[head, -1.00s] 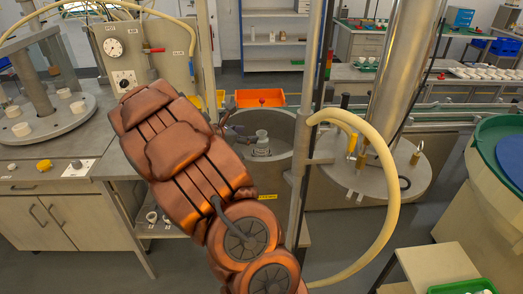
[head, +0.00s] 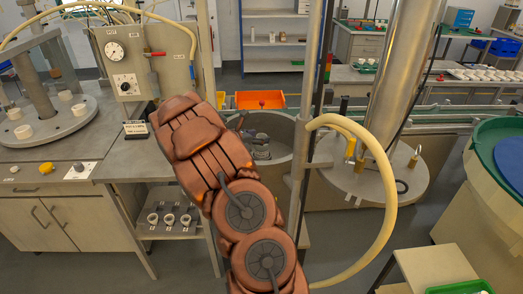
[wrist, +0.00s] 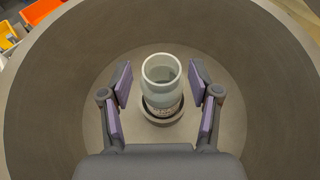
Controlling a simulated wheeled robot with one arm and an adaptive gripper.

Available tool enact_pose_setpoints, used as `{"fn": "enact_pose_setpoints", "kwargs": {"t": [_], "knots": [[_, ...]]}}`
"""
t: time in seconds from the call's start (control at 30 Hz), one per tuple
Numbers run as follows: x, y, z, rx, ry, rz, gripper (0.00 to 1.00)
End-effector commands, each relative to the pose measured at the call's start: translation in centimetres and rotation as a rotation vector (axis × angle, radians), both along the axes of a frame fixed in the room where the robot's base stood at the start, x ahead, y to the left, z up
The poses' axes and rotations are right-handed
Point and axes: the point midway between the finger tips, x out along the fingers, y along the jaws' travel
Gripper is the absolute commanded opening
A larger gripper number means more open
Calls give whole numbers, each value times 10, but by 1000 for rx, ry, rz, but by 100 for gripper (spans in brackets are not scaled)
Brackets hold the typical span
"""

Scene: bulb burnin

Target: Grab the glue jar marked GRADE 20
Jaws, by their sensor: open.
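In the wrist view a pale, clear-sided jar (wrist: 162,98) with an open round top stands upright on a small dark round base at the bottom of a deep round metal tub (wrist: 55,95). Small marks low on its front are too small to read, so I cannot confirm GRADE 20. My gripper (wrist: 160,82) is open, with one finger on each side of the jar and a gap on both sides. In the head view the gripper (head: 258,142) is inside the tub (head: 285,128), and the jar cannot be made out clearly.
An upright metal post (head: 306,150) and a cream hose (head: 390,190) stand right of the tub. An orange bin (head: 260,99) is behind it. A bench (head: 95,150) with a gauge box (head: 120,65) is at left. The tub wall surrounds my gripper.

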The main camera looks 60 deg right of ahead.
Motion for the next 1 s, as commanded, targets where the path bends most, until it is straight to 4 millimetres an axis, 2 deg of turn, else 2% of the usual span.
{"fn": "enact_pose_setpoints", "kwargs": {"t": [0.4,0.77,1.0], "knots": [[-6,-39,-16,0,-1,0,62],[-7,-43,-18,-1,-2,-1,62],[-7,-43,-18,-1,-1,0,37]]}}
